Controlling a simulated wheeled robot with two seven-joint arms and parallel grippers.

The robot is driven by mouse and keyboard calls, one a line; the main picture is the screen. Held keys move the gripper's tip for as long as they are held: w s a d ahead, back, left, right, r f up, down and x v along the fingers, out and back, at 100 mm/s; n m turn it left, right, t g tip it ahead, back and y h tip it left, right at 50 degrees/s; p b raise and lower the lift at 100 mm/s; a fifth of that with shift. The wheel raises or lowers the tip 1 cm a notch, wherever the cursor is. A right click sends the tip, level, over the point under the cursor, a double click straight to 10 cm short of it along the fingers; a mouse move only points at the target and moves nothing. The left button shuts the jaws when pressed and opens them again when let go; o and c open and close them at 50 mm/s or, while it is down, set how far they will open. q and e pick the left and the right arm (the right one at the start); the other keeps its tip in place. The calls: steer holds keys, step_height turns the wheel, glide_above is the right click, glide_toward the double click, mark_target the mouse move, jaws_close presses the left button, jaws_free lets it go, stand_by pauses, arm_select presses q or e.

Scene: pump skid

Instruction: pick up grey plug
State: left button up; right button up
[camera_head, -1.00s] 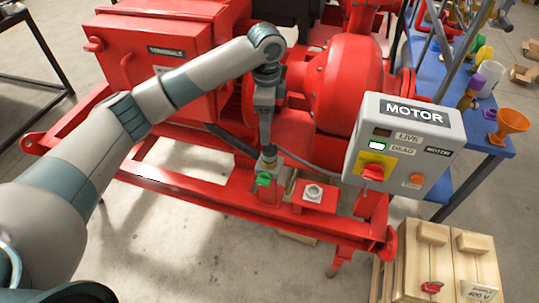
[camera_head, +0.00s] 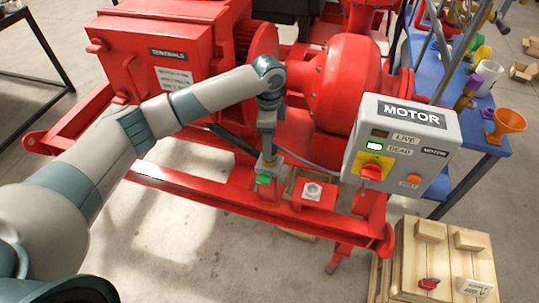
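My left arm reaches in from the left, and my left gripper (camera_head: 268,158) points down over the red frame. Its fingertips are at a small grey piece (camera_head: 270,166) beside a green block (camera_head: 264,179). This piece may be the grey plug, but the fingers partly hide it. I cannot tell whether the fingers are closed on it. A pale grey round fitting (camera_head: 313,190) sits on a red bracket just right of the gripper. My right gripper is not in view.
The grey motor box (camera_head: 405,150), with a red switch (camera_head: 371,172) and lit DEAD lamp, stands close on the right. The red pump (camera_head: 343,85) is behind. A wooden box (camera_head: 440,262) is at the lower right, and a blue table (camera_head: 440,85) is beyond.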

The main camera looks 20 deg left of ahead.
arm_select(q)
steer(key=f, duration=0.2)
steer(key=f+p, duration=0.1)
steer(key=shift+w+d, duration=0.1)
steer(key=shift+d, duration=0.15)
steer(key=shift+f, duration=0.4)
steer(key=c, duration=1.3)
steer(key=shift+r, duration=0.15)
